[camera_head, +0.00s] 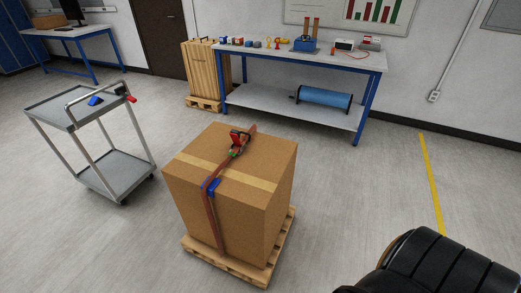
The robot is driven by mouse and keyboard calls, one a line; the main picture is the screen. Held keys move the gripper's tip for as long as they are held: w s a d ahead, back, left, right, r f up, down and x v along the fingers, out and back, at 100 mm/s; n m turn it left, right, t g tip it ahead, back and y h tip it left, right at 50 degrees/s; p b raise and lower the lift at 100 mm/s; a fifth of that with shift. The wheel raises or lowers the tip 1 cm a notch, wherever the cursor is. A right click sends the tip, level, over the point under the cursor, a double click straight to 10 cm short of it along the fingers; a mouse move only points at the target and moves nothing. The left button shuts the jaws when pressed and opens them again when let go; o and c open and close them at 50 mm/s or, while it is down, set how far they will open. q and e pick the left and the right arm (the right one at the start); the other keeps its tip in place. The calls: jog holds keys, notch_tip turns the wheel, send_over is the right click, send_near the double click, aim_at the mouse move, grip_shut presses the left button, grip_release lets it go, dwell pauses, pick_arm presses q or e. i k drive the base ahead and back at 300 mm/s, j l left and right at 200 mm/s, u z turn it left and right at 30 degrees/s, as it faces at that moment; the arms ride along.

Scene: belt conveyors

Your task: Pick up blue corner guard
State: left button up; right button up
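A small blue piece (95,100), which looks like a blue corner guard, lies on the top tray of the grey cart (62,110) at the left. Another blue piece (213,187) sits at the front top edge of the cardboard box (240,220), by the brown strap (210,212). The strap runs over the box top and down its front side, with a red and dark ratchet (238,141) on top. Neither of my grippers shows in this view.
The box stands on a wooden pallet (225,267). A workbench (300,58) with small items stands at the back, beside a wooden crate (203,67). A red-ended dark item (131,99) is at the cart's right edge. Floor between cart and box is clear.

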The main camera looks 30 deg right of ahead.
aim_at(209, 190)
jog(key=i+j+z, duration=0.25)
jog(key=j+z, duration=0.2)
jog(key=i+j+z, duration=0.15)
jog(key=j+z, duration=0.8)
jog(key=j, duration=0.2)
jog(key=j+z, duration=0.45)
jog(key=j, duration=0.15)
jog(key=i+j, duration=0.1)
jog(key=j, duration=0.25)
jog(key=i+j+u, duration=0.1)
jog(key=j, duration=0.25)
jog(key=i+j, duration=0.1)
jog(key=j, duration=0.25)
jog(key=i+j, duration=0.15)
jog(key=j, duration=0.2)
jog(key=k+u, duration=0.05)
